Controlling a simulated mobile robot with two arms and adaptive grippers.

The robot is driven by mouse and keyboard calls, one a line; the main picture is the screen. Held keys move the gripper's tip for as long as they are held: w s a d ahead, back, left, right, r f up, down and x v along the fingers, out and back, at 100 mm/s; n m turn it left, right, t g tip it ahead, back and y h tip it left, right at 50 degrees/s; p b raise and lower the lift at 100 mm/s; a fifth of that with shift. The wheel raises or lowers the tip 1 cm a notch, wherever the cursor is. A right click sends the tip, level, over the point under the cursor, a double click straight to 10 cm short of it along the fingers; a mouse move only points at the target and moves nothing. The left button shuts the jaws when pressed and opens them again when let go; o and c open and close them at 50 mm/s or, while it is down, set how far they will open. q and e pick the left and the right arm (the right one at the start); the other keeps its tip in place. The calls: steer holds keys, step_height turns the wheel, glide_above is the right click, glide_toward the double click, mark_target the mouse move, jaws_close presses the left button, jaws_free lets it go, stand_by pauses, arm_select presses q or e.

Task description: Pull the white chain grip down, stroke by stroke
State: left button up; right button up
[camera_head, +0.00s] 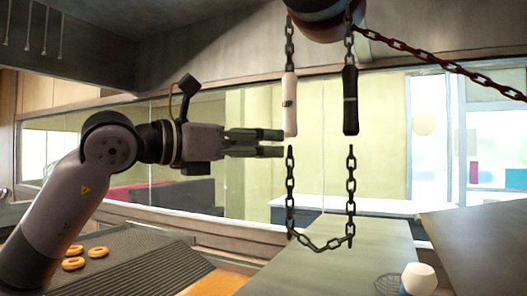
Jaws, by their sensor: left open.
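The white chain grip (290,104) hangs upright on the left run of a dark chain (290,200). My left gripper (283,142) comes in level from the left, its two fingers one above the other and apart. Its fingertips are close to the lower end of the white grip; I cannot tell whether they touch it. A black grip (350,100) hangs on the right run, at about the same height. The chain goes up to a dark round hoist body (325,12) and makes a loop below. My right gripper is not in view.
Ring doughnuts (98,251) lie on a dark ribbed rack (150,262) at the lower left. A white-topped item (419,278) stands on the grey-green surface (350,268) below. Windows fill the back.

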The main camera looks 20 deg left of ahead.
arm_select(q)
steer(key=p, duration=0.6)
glide_toward(284, 106)
steer(key=w+d+r, duration=0.2)
steer(key=x, duration=0.3)
steer(key=f+p+x, duration=0.1)
steer(key=x, duration=0.5)
steer(key=shift+w+a+f+p, duration=0.1)
steer(key=shift+a+f+p, duration=0.05)
steer(key=shift+f+p, duration=0.25)
steer(key=shift+a, duration=0.15)
steer(key=c, duration=0.4)
jaws_close()
